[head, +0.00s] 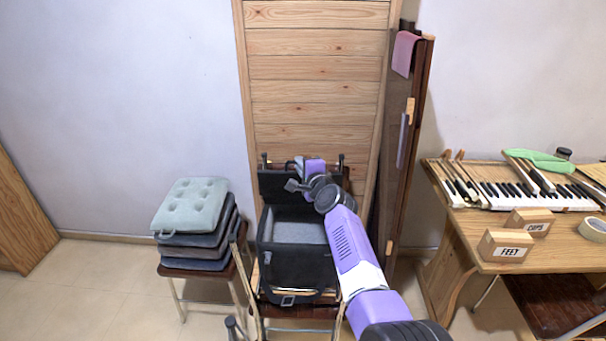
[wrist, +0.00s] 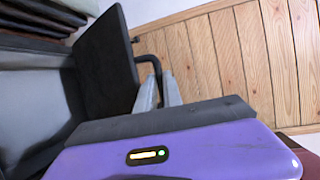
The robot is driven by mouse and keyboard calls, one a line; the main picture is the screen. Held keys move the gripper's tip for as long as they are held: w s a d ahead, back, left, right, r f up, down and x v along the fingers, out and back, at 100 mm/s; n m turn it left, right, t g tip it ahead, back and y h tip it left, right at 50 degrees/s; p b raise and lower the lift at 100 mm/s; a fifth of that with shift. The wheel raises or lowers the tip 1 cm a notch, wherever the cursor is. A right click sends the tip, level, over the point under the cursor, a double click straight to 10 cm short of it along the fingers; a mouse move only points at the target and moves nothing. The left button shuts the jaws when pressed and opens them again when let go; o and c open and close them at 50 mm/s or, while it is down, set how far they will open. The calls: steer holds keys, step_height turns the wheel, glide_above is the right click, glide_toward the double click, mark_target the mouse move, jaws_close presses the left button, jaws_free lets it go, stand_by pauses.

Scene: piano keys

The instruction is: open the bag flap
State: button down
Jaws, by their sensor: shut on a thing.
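The black bag (head: 288,262) sits on a chair, with its grey interior showing from above. Its dark flap (head: 272,187) stands raised at the back of the bag, near the wooden panelling. In the wrist view the flap (wrist: 108,65) is a dark upright panel at the left of the fingers. The contact is partly hidden by the purple gripper body.
A stool with stacked cushions (head: 190,205) stands left of the bag. Wooden panelling (head: 315,90) is close behind it, and a dark upright panel (head: 408,150) stands to its right. A table with piano keys (head: 520,195) and small wooden boxes (head: 505,246) is further right.

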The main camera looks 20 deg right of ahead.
steer(key=shift+m+g, duration=0.3)
steer(key=shift+g, duration=0.3)
steer(key=w, duration=0.1)
steer(key=w+d+r+p, duration=0.1)
steer(key=w+r, duration=0.1)
steer(key=shift+w+d, duration=0.15)
steer(key=shift+d, duration=0.25)
steer(key=shift+w+d+r+g, duration=0.15)
steer(key=shift+w+r+g, duration=0.05)
steer(key=shift+w, duration=0.25)
steer(key=shift+w+d+r+g, duration=0.1)
steer(key=shift+w+r+g, duration=0.1)
steer(key=shift+w, duration=0.25)
steer(key=shift+r, duration=0.1)
steer(key=c, duration=1.6)
jaws_free()
steer(key=shift+o, duration=0.6)
steer(key=shift+s+a+f+b, duration=0.1)
steer(key=shift+a+f+b, duration=0.05)
steer(key=shift+f+b, duration=0.15)
